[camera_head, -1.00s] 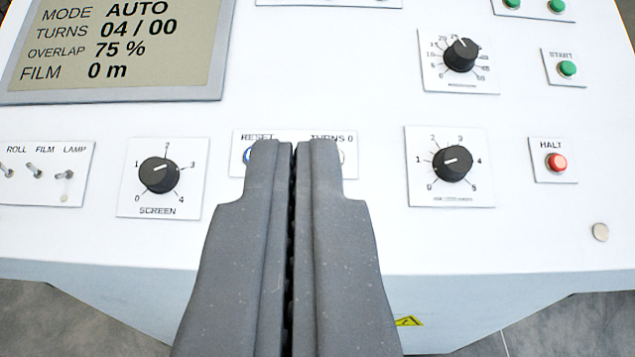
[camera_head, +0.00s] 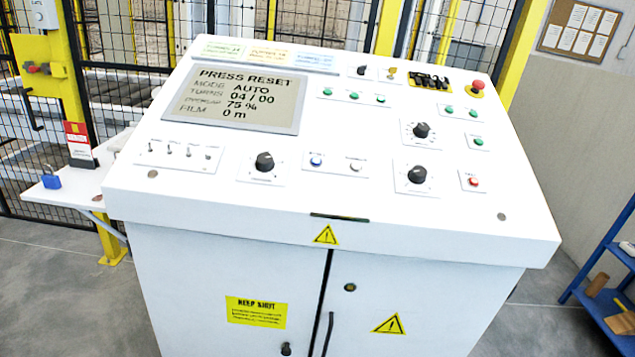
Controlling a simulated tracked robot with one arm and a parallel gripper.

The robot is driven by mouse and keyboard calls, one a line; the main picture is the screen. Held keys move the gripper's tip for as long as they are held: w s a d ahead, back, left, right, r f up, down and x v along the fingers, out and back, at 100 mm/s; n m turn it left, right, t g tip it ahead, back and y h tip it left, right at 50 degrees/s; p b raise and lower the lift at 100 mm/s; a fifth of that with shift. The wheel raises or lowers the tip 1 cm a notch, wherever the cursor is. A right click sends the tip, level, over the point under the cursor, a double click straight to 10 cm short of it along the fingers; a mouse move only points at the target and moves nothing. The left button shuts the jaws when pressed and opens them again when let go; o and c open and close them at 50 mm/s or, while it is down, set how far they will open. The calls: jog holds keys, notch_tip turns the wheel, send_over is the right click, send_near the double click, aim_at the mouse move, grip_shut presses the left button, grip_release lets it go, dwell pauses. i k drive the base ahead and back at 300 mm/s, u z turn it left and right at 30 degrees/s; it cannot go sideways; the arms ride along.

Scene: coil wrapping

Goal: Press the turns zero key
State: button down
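The white control panel (camera_head: 400,215) is in full view from above and in front. The turns zero key (camera_head: 355,168) is a small pale button on a white plate, right of the blue reset key (camera_head: 316,161); its label is too small to read now. The display (camera_head: 238,98) reads PRESS RESET, MODE AUTO, TURNS 04 / 00, OVERLAP 75 %, FILM 0 m. My gripper is not in view, so its state and place relative to the key do not show.
Black knobs flank the key plate, one left (camera_head: 264,162) and one right (camera_head: 417,174). The red halt button (camera_head: 473,182) is at right, the red emergency stop (camera_head: 478,86) at the back right. A blue padlock (camera_head: 50,177) sits on the left shelf. Blue shelving stands right.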

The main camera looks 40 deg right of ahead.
aim_at(356, 165)
jog(key=z, duration=0.4)
jog(key=i, duration=0.9)
jog(key=u, duration=0.3)
